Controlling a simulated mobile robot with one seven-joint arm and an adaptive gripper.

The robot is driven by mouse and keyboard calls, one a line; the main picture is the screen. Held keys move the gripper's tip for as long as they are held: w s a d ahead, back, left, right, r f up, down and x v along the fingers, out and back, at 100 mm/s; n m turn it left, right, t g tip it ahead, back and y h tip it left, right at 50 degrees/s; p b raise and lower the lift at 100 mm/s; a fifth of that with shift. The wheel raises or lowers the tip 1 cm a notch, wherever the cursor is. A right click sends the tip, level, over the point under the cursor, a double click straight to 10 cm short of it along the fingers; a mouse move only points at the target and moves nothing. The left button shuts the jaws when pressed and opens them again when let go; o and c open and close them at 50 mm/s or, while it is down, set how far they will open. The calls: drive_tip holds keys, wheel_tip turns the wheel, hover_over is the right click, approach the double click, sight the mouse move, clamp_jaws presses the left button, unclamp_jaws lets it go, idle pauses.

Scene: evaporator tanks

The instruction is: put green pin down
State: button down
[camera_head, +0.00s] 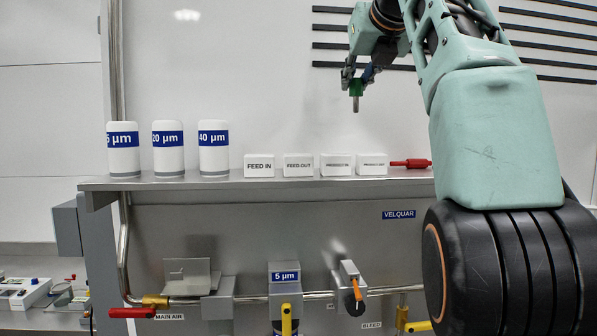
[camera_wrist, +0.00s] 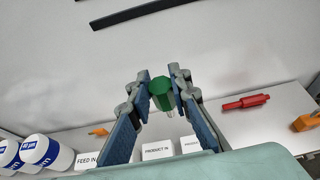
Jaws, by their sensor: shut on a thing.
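The green pin (camera_head: 356,90) has a green head and a grey shank. My gripper (camera_head: 358,82) is shut on its head and holds it upright in the air, above the row of white blocks on the steel shelf (camera_head: 230,182). In the wrist view the green pin (camera_wrist: 161,92) sits between the two blue-padded fingers of my gripper (camera_wrist: 162,97). The pin is clear of the shelf and of everything below it. Its lower end is partly hidden in the wrist view.
White labelled blocks (camera_head: 259,166) and three white filter canisters (camera_head: 168,148) stand on the shelf. A red pin (camera_head: 410,163) lies at the right of the blocks. Pipes and a valve with an orange handle (camera_head: 356,288) are below the shelf. Air around the gripper is free.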

drive_tip(key=shift+s+r, duration=0.4)
drive_tip(key=shift+r, duration=0.05)
drive_tip(key=shift+w+d+f, duration=0.1)
drive_tip(key=shift+w, duration=0.1)
drive_tip(key=d, duration=0.2)
hover_over(420, 173)
wheel_tip(420, 173, down, 10)
drive_tip(key=shift+s+a+f, duration=0.1)
drive_tip(key=shift+s+f, duration=0.05)
drive_tip(key=shift+f, duration=1.3)
drive_tip(key=shift+f, duration=0.15)
drive_tip(key=c, duration=1.8)
unclamp_jaws()
